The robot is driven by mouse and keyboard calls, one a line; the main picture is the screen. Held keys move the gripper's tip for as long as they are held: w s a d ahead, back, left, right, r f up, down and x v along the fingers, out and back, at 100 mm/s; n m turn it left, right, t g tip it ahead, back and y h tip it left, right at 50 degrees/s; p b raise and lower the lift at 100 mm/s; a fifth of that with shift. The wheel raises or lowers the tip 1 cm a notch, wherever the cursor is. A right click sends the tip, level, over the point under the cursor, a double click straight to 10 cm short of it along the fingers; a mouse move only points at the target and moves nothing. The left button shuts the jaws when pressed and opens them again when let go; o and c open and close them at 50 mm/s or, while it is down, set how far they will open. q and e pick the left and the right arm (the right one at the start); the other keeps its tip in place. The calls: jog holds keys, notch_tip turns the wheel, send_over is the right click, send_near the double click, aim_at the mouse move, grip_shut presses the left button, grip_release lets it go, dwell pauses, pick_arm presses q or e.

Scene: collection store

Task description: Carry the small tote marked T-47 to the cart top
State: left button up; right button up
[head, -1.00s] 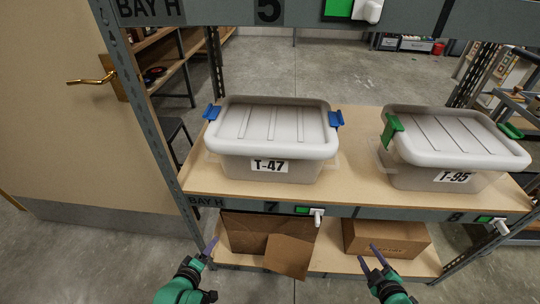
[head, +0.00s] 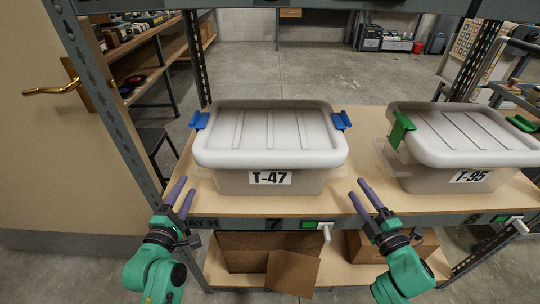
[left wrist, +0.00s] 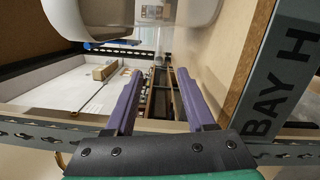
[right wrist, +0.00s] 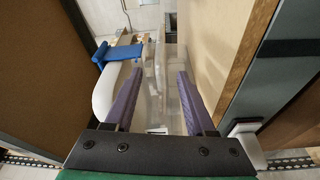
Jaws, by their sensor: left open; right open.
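The tote T-47 (head: 270,182) is a pale translucent box with a light lid and blue clips at both ends. It stands upright on the shelf board in the head view. My left gripper (head: 180,190) is open and empty at the shelf's front edge, just left of the tote. My right gripper (head: 368,194) is open and empty just right of it, in front of the gap between the totes. Part of a pale tote with a blue clip (right wrist: 122,52) shows left of the fingers in the right wrist view. The cart top is not identifiable.
A similar tote T-95 (head: 455,180) with green clips stands to the right on the same shelf (head: 365,130). Shelf posts (head: 110,125) rise at either side. Cardboard boxes (head: 292,271) sit on the shelf below. A door with a brass handle (head: 60,90) is at left.

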pick_arm(q)
jog(key=w, duration=0.8)
jog(key=w+d, duration=0.1)
jog(key=w, duration=0.3)
jog(key=shift+w+d+r, duration=0.1)
jog(key=shift+r, duration=0.05)
pick_arm(e)
jog(key=x, duration=1.2)
jog(key=shift+w, duration=0.1)
pick_arm(q)
grip_shut()
pick_arm(e)
grip_shut()
jog(key=shift+f, duration=0.1)
